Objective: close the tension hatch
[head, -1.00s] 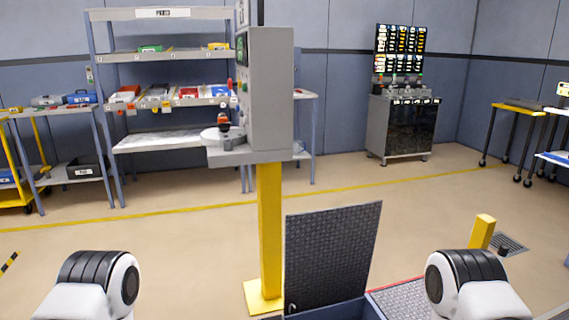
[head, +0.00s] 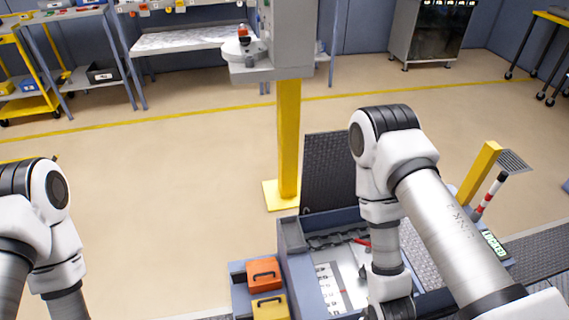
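The tension hatch appears to be the dark textured lid (head: 327,172) standing upright and open at the back of a blue-grey floor box. The box's opening (head: 292,235) is uncovered and shows parts inside, including something red and a white scale plate (head: 330,288). My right arm reaches down in front of the lid and over the box, hiding the lid's right part. My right gripper is at or below the bottom edge, and its fingers cannot be made out. My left arm is at the far left, and its gripper is out of the picture.
A yellow post (head: 288,140) carries a grey control box (head: 285,40) behind the hatch. Orange (head: 264,274) and yellow (head: 269,307) blocks with handles sit left of the opening. A short yellow post (head: 480,172) and a red-white rod (head: 489,196) stand at right. Floor at left is clear.

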